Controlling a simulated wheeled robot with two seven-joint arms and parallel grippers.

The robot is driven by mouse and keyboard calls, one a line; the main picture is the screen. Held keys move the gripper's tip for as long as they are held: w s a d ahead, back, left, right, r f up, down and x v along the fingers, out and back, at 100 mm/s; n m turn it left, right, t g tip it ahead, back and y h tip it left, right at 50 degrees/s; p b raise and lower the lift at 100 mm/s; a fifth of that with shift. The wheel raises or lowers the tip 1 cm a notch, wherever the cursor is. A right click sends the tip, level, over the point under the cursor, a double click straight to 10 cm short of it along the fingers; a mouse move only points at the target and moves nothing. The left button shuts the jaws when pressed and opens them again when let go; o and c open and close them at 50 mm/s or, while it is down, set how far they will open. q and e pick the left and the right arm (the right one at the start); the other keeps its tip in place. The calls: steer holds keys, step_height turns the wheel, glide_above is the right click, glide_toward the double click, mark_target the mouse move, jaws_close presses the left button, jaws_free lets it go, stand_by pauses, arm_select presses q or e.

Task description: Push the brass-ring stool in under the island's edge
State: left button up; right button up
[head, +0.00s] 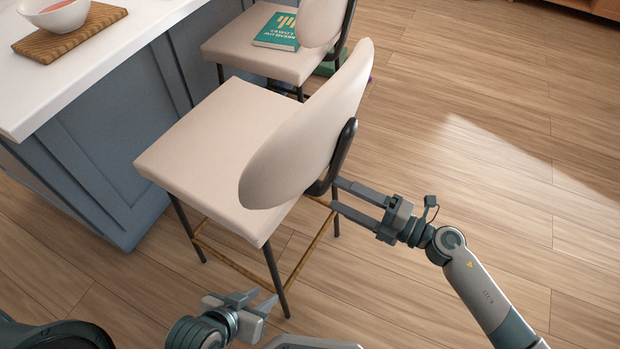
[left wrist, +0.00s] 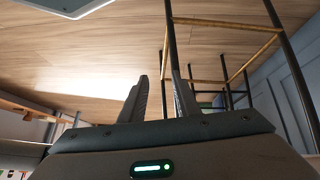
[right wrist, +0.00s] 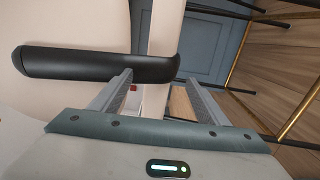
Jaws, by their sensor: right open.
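The brass-ring stool (head: 205,160) is the nearer stool in the head view, with a cream seat, cream backrest (head: 320,125), dark legs and a brass footrest ring. It stands upright beside the island (head: 110,160), its seat outside the white counter edge (head: 95,75). My right gripper (head: 337,194) is open at the black backrest bracket (head: 341,155), which also crosses ahead of its fingers in the right wrist view (right wrist: 95,65); I cannot tell if they touch. My left gripper (head: 254,298) is open and empty, low by the stool's near legs. The stool's legs show in the left wrist view (left wrist: 171,60).
A second cream stool (head: 260,50) stands just behind, with a green book (head: 277,32) on its seat. A bowl (head: 55,13) sits on a wooden board (head: 70,35) on the counter. Wooden floor (head: 480,130) is clear to the right.

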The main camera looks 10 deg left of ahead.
steer(key=p+x, duration=0.1)
steer(key=x, duration=0.8)
steer(key=shift+w+p, duration=0.15)
steer(key=shift+p, duration=0.2)
arm_select(q)
steer(key=shift+s+a+f+g+y, duration=0.1)
steer(key=shift+s+a+g+y, duration=0.15)
steer(key=shift+s+a+g, duration=0.25)
steer(key=shift+s+a+f+g+y, duration=0.15)
steer(key=shift+a+g+y, duration=0.15)
steer(key=shift+a, duration=0.35)
arm_select(e)
steer(key=shift+w+a+r, duration=0.1)
steer(key=shift+w+a, duration=0.05)
steer(key=shift+a, duration=0.35)
steer(key=shift+a, duration=0.1)
jaws_close()
